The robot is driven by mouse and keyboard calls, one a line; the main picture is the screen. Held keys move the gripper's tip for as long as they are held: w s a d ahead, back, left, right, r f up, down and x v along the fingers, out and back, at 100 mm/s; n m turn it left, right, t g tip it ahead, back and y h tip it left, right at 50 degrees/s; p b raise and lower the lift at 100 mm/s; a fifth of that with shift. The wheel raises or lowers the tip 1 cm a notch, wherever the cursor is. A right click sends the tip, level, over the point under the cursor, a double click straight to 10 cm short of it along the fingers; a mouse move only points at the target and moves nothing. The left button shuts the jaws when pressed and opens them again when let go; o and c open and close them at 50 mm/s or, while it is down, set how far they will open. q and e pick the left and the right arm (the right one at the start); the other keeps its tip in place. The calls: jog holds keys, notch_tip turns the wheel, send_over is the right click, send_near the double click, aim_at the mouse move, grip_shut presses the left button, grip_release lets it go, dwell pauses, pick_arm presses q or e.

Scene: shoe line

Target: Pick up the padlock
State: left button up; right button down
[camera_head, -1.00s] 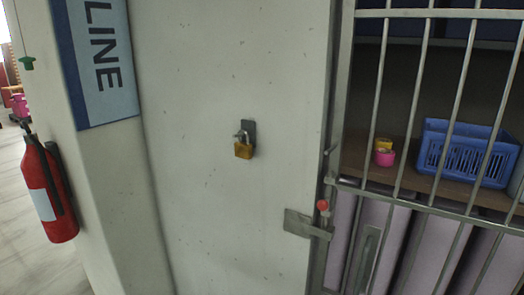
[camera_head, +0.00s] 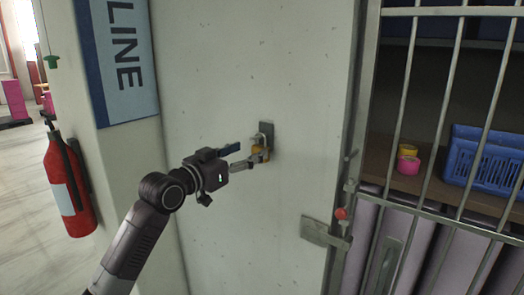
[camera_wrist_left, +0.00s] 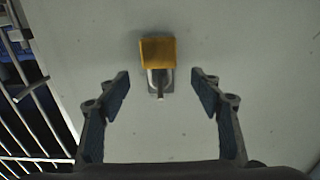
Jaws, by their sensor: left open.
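The padlock (camera_head: 260,154) has a brass-yellow body and a grey shackle. It hangs on a dark metal plate (camera_head: 267,131) on the pale wall. My left gripper (camera_head: 249,156) reaches in from the left and covers part of the padlock in the head view. In the left wrist view the padlock (camera_wrist_left: 157,52) lies ahead, centred between the two fingers and a little beyond their tips. My left gripper (camera_wrist_left: 161,84) is open and holds nothing. My right gripper is not in view.
A barred gate (camera_head: 448,105) with a latch (camera_head: 328,235) stands to the right. Behind it are a blue basket (camera_head: 486,160) and pink and yellow rolls (camera_head: 408,160). A red fire extinguisher (camera_head: 66,183) stands at the left. The wall around the padlock is bare.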

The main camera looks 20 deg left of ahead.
aim_at(258, 148)
pick_arm(q)
jog(key=x, duration=0.1)
jog(key=p+x, duration=0.1)
jog(key=x, duration=0.1)
jog(key=shift+w+d+f+p, duration=0.15)
jog(key=shift+f+p, duration=0.1)
jog(key=shift+p, duration=0.1)
jog(key=shift+w+d+f, duration=0.1)
jog(key=shift+w+d, duration=0.1)
jog(key=shift+w, duration=0.4)
jog(key=shift+w+f, duration=0.1)
jog(key=c, duration=1.2)
jog(key=shift+c, duration=1)
